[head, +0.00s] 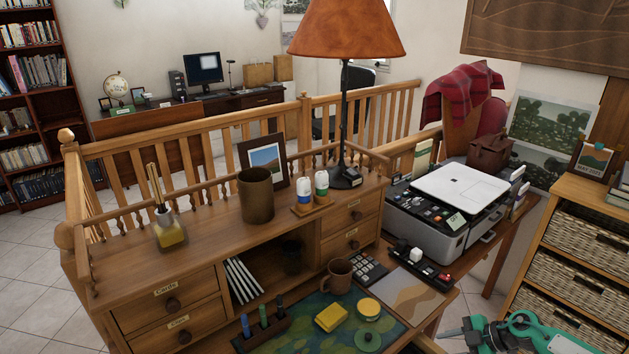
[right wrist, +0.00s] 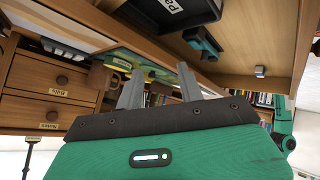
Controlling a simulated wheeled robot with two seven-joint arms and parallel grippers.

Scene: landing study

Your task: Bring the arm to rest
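My right arm (head: 530,332) shows in green at the lower right corner of the head view, low beside the desk and in front of the wicker-drawer cabinet. In the right wrist view my right gripper (right wrist: 158,82) has its two grey fingers apart, with nothing seen held between them. The desk drawers and a brown mug (right wrist: 100,76) show beyond the fingers, and the picture is turned over. My left gripper is in neither view.
The desk hutch (head: 215,235) carries a lamp (head: 345,30), a brown cup (head: 256,195) and glue bottles. A printer (head: 455,205) stands to its right. The wicker-drawer cabinet (head: 570,190) is close at the right. A dark labelled tray (right wrist: 172,12) shows in the wrist view.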

